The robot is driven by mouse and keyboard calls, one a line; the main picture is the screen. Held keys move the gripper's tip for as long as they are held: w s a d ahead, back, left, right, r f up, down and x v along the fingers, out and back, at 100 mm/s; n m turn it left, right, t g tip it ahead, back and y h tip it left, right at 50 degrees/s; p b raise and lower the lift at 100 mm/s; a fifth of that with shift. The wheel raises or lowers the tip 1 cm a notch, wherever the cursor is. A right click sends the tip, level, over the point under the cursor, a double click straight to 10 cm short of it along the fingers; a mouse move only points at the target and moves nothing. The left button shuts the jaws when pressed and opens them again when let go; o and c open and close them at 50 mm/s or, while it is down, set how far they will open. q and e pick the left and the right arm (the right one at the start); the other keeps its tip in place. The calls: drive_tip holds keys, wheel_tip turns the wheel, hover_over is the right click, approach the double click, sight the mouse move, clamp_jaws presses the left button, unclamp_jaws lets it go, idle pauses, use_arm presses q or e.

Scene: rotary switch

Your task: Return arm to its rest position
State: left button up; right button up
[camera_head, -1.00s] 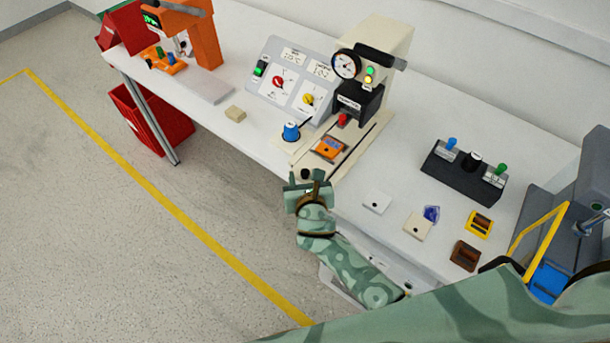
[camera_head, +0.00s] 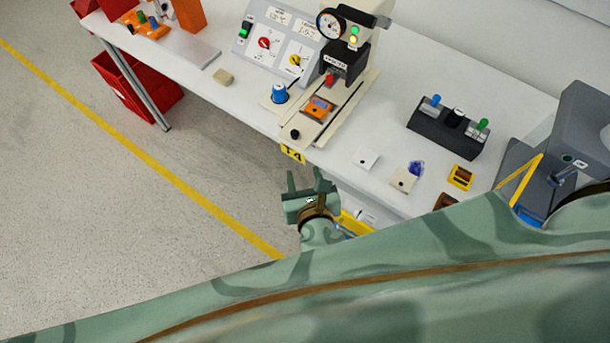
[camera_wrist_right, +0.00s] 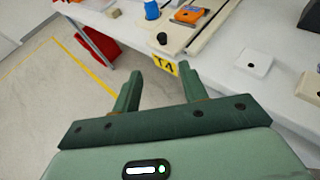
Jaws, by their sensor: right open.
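My right gripper (camera_head: 304,180) is open and empty. In the head view it hangs in front of the table's near edge, below the yellow tag (camera_head: 293,153). In the right wrist view its two fingers (camera_wrist_right: 160,88) stand wide apart with nothing between them, and the tag (camera_wrist_right: 165,65) shows beyond them. My large green arm link covers the bottom of the head view. The control panel (camera_head: 281,42) with red and yellow rotary knobs stands on the table beside the press (camera_head: 347,60) with a gauge. My left gripper is not in view.
The white table (camera_head: 220,100) holds a blue-topped knob (camera_head: 279,93), an orange part (camera_head: 317,108) on the press base, a black switch box (camera_head: 448,128), and small white and yellow pieces. A grey machine (camera_head: 580,135) stands at the right. Open floor (camera_head: 130,230) lies at the left.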

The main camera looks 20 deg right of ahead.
drive_tip(key=shift+s+r, duration=0.1)
drive_tip(key=shift+s, duration=0.15)
idle(0.3)
drive_tip(key=s+d+f+m+g, duration=0.2)
drive_tip(key=s+f+m, duration=0.2)
drive_tip(key=f, duration=0.4)
drive_tip(key=s+d+f+m+g+y, duration=0.1)
drive_tip(key=s+d+f+m+g, duration=0.2)
drive_tip(key=f, duration=0.5)
drive_tip(key=s+d+f+m+g, duration=0.1)
drive_tip(key=s+f+m+g, duration=0.1)
drive_tip(key=s+f+m, duration=0.5)
drive_tip(key=s+d+f+m+g, duration=0.2)
drive_tip(key=s+d+f+m, duration=0.2)
drive_tip(key=s+f+m, duration=0.2)
drive_tip(key=s+d+f+m+g+b, duration=0.1)
drive_tip(key=s+d+f+m+g, duration=0.2)
drive_tip(key=s+m, duration=0.8)
wheel_tip(320, 180, down, 4)
drive_tip(key=shift+s+d+r+g+y, duration=0.1)
drive_tip(key=shift+s+d+g+y, duration=0.2)
drive_tip(key=shift+s+d, duration=0.65)
drive_tip(key=shift+w+d, duration=0.2)
drive_tip(key=shift+w, duration=0.1)
